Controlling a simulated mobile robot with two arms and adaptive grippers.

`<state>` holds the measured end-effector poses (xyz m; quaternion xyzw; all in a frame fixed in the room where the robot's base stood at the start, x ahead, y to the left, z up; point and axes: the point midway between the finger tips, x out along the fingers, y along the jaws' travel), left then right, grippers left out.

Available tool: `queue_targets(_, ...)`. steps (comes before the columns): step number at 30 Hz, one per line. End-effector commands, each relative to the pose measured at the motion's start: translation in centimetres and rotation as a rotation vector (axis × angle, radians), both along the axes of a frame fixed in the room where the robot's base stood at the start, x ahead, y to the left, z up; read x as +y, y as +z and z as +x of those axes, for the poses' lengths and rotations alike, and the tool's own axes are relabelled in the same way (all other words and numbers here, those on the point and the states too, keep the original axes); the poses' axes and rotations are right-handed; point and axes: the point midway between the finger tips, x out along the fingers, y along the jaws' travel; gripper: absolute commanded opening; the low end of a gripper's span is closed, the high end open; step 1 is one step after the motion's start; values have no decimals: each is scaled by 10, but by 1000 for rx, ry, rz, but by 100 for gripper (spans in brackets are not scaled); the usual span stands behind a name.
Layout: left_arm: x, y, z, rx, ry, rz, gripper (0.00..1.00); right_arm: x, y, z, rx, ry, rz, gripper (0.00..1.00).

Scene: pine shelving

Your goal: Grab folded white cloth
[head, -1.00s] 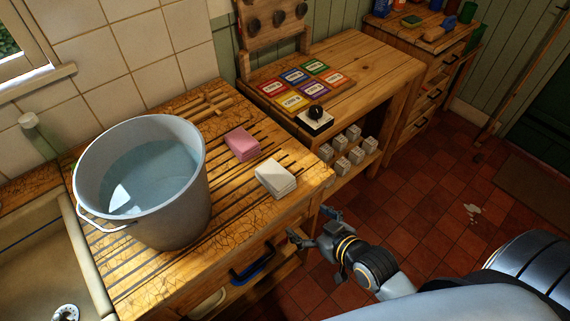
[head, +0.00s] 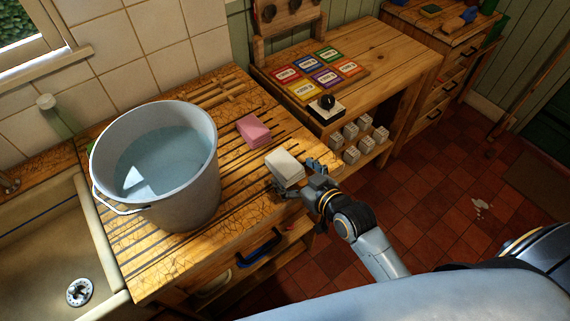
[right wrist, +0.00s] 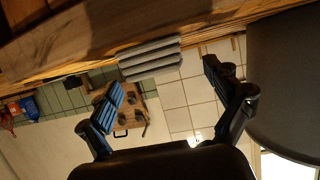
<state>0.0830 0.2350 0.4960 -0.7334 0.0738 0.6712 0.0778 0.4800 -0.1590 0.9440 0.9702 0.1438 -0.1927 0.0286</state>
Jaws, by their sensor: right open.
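The folded white cloth (head: 285,166) lies near the right front edge of the slatted wooden counter. In the right wrist view the folded cloth (right wrist: 150,60) shows its grey, shaded layered side, ahead of and between the fingers. My right gripper (head: 299,179) is at the counter's edge, right beside the cloth, with one finger toward its front side and the other toward its far right side. In the right wrist view the gripper (right wrist: 166,92) is open with nothing between its fingertips. I cannot tell whether a finger touches the cloth. My left gripper is not in view.
A pink folded cloth (head: 254,129) lies just behind the white one. A large bucket of water (head: 190,195) stands to the left, by the sink (head: 45,245).

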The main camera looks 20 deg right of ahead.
Motion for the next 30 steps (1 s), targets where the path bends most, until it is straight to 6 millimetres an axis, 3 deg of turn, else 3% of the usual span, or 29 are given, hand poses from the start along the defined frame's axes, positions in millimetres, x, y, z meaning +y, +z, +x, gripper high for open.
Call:
queue_targets(4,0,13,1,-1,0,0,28,4,2,22,-1,0,1,91)
queue_targets(9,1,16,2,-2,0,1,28,9,-7,39,0,0,0,91)
queue_targets(18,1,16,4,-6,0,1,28,11,-11,43,0,0,-1,91)
queue_targets(20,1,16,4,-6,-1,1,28,11,-11,43,0,0,-1,82)
queue_targets(27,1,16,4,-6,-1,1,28,10,-11,43,0,0,0,34)
queue_targets(30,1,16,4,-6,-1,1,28,10,-11,42,0,0,-1,32)
